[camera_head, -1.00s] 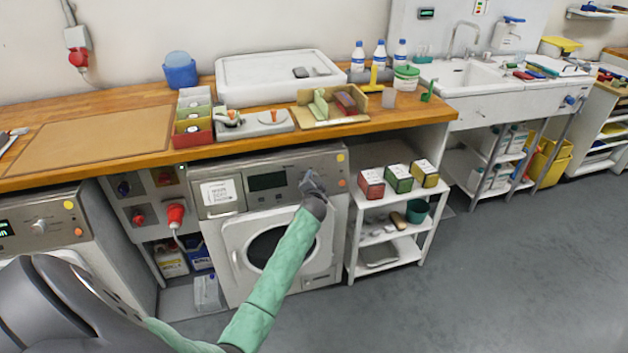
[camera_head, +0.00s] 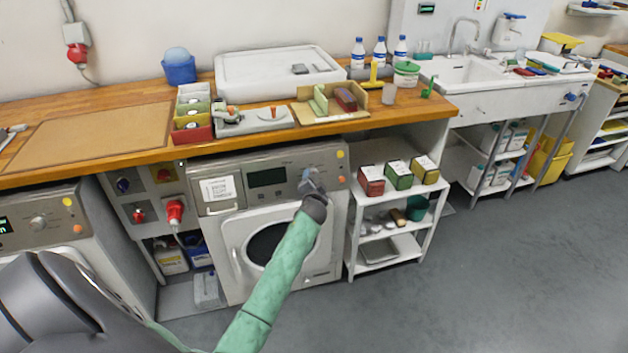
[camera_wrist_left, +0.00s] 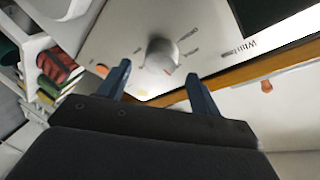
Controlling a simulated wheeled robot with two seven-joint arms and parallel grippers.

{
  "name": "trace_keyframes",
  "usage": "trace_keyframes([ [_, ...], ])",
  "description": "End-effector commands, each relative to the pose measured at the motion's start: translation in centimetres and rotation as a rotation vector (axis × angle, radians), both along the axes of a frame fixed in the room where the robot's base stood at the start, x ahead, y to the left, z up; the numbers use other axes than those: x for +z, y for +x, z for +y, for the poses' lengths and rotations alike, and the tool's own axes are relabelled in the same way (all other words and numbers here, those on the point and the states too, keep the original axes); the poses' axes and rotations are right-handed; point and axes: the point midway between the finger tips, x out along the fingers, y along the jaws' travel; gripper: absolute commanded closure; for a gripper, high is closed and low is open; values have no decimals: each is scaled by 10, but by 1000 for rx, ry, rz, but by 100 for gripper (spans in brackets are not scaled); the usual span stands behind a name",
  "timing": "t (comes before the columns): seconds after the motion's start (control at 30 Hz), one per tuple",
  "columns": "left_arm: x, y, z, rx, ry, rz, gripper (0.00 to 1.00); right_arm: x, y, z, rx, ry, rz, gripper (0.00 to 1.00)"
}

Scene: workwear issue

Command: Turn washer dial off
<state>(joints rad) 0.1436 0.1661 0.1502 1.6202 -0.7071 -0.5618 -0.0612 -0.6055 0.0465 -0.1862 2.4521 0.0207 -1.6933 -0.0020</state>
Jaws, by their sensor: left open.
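The washer (camera_head: 226,231) stands under the wooden counter, its dial on the right part of the control panel. In the head view my left gripper (camera_head: 308,178) is in front of the panel and mostly covers the dial. The left wrist view shows the round grey dial (camera_wrist_left: 162,53) with a small red mark, and printed labels beside it. There my left gripper (camera_wrist_left: 158,80) is open, its two blue fingers apart. The dial shows just beyond the gap between them. I cannot tell whether either finger touches it. My right gripper is not in view.
The counter edge (camera_head: 110,160) runs just above the washer panel. A white shelf (camera_head: 400,193) with several boxes stands close to the washer's right. A second machine (camera_head: 45,223) is at the left. The floor (camera_head: 430,300) at the right is clear.

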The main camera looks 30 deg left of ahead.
Motion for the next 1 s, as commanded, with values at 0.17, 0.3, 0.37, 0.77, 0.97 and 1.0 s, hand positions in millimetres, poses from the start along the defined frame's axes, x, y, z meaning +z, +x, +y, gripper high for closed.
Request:
trace_keyframes([
  [0.17,3,-23,-15,-1,-1,-1,36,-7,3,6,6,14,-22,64],
  [0.3,5,-34,-22,-1,-1,1,36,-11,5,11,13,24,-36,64],
  [0.37,6,-36,-24,-1,-1,1,36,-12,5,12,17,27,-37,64],
  [0.77,7,-38,-25,0,0,0,36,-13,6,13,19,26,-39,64],
  [0.97,7,-38,-25,0,-3,-2,36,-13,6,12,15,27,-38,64],
  [1.0,6,-39,-24,7,-8,2,36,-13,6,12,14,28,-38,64],
])
